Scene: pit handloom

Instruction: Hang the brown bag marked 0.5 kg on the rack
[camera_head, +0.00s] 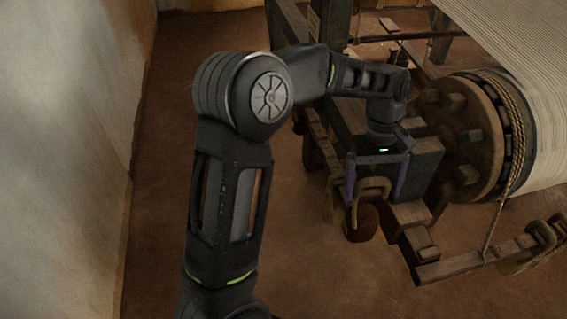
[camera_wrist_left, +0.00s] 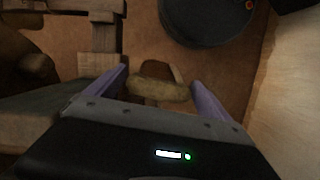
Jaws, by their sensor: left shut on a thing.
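My left gripper (camera_head: 376,188) points down beside the wooden loom frame. Its two purple fingers are shut on a tan, rounded piece (camera_head: 374,185), which looks like the handle or top of the brown bag. In the left wrist view this tan piece (camera_wrist_left: 160,90) lies across between the fingers (camera_wrist_left: 162,95). A brown rounded body (camera_head: 361,222) hangs just below and looks like the bag. No 0.5 kg mark can be read. I cannot tell which wooden part is the rack, or whether the bag touches it. My right gripper is not in view.
The loom's large wooden roller (camera_head: 458,135) with pale threads (camera_head: 520,50) and a rope (camera_head: 515,130) stands close on the right. A low wooden beam (camera_head: 470,263) juts out at lower right. A pale wall (camera_head: 65,150) bounds the left. The brown floor (camera_head: 300,270) in front is clear.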

